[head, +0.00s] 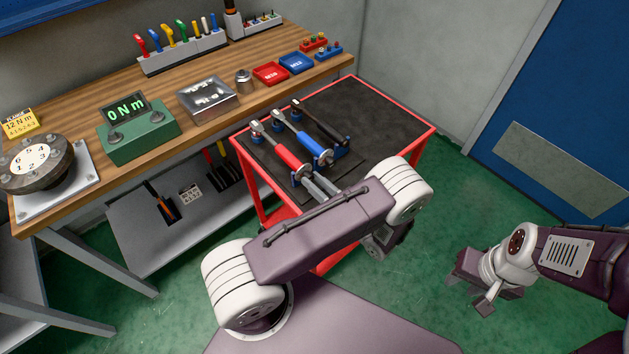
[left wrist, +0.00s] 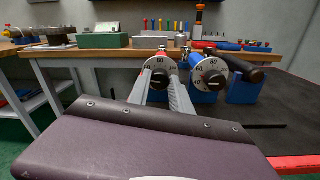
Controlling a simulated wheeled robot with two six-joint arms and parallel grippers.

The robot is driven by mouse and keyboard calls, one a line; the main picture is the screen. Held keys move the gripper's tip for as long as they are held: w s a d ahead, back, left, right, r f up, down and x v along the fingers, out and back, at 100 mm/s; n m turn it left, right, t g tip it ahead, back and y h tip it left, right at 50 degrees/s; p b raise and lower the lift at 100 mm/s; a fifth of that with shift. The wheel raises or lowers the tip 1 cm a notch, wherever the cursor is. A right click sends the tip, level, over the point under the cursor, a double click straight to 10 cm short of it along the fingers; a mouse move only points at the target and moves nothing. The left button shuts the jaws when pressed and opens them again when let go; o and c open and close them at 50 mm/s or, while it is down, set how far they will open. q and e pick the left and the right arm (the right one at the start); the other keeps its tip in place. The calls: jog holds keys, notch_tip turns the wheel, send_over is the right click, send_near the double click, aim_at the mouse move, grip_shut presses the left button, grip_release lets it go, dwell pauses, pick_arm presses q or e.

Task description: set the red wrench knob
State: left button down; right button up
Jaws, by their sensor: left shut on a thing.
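The red wrench (head: 288,157) lies in a rack on the cart, its handle end toward me. The wrist partly covers the lower edge of that view. My right gripper (head: 473,293) hangs over the floor at the right, fingers apart and empty.
A blue wrench (head: 307,145) with its own dial (left wrist: 211,75) lies close on the right, then a black-handled wrench (head: 322,126). The cart top (head: 385,115) is clear at the right. The workbench (head: 160,95) holds a green box (head: 137,133) reading 0 Nm.

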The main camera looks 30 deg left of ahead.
pick_arm(q)
jog(key=m, duration=0.3)
jog(key=shift+m+p, duration=0.4)
jog(key=m, duration=0.4)
jog(key=shift+m+p, duration=0.3)
jog(key=shift+p, duration=0.05)
jog(key=m, duration=0.4)
jog(key=shift+f+m+p, duration=0.1)
jog(key=shift+m+p, duration=0.25)
jog(key=shift+m, duration=1.75)
jog(key=c, duration=1.2)
grip_release()
jog(key=shift+o, duration=0.2)
